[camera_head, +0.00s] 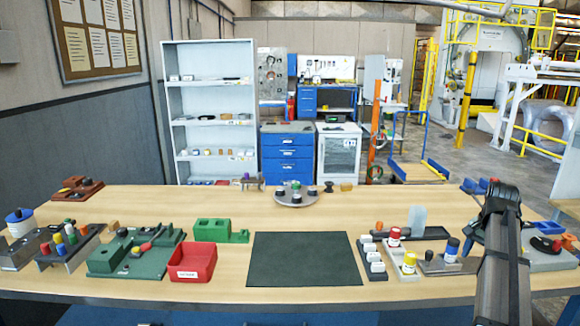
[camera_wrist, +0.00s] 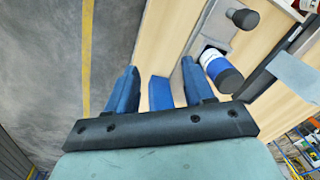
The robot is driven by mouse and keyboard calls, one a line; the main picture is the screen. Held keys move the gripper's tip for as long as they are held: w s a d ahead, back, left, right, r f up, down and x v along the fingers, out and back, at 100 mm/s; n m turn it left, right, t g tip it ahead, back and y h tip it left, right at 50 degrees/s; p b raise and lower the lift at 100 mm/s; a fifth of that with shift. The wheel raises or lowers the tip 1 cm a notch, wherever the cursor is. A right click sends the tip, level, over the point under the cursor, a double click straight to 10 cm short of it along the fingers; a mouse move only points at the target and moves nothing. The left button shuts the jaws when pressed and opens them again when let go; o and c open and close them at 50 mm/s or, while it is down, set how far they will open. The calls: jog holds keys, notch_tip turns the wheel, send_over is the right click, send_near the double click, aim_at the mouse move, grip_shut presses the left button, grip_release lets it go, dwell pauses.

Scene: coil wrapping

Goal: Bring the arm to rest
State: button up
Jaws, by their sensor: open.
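My gripper (camera_wrist: 160,68) shows in the wrist view, its two blue fingers spread apart with a gap between them. A blue block (camera_wrist: 160,92) shows in that gap, apart from both fingers in the picture; how far below them it lies I cannot tell. In the head view my dark arm rises at the right side, over the right end of the wooden table (camera_head: 210,285). Where the fingertips are in that view is not clear.
A blue-and-white bottle (camera_wrist: 215,65) is close right of the right finger in the wrist view. A dark green mat (camera_head: 305,259), a red bin (camera_head: 192,261) and a round grey stand (camera_head: 296,197) are on the table. The mat is bare.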

jog(key=s+d+f+n+t, duration=0.25)
jog(key=s+d+f, duration=0.35)
jog(key=d+f, duration=0.45)
jog(key=s+d+f+n+t, duration=0.25)
jog(key=s+d+f, duration=0.35)
jog(key=d+f, duration=0.45)
jog(key=w+a+f+n+g+y, duration=0.2)
jog(key=a+f+y, duration=0.1)
jog(key=a+f, duration=1.3)
jog(key=s+a+f+n+g, duration=0.1)
jog(key=s+a+f+g, duration=0.1)
jog(key=a+f, duration=0.6)
jog(key=s+a+f+g, duration=0.2)
jog(key=a+f, duration=0.1)
jog(key=a, duration=0.8)
jog(key=s+a+f+n+g, duration=0.2)
jog(key=s+a+f+g, duration=0.35)
jog(key=s+a, duration=0.8)
jog(key=s+a+f+n+h, duration=0.1)
jog(key=s+a+f, duration=0.1)
jog(key=s+a, duration=0.2)
jog(key=s+a+f+g+h, duration=0.1)
jog(key=s+a, duration=0.4)
jog(key=s, duration=0.5)
jog(key=shift+s+f+n+h, duration=0.4)
jog(key=shift+f+h, duration=0.1)
jog(key=shift+f, duration=0.25)
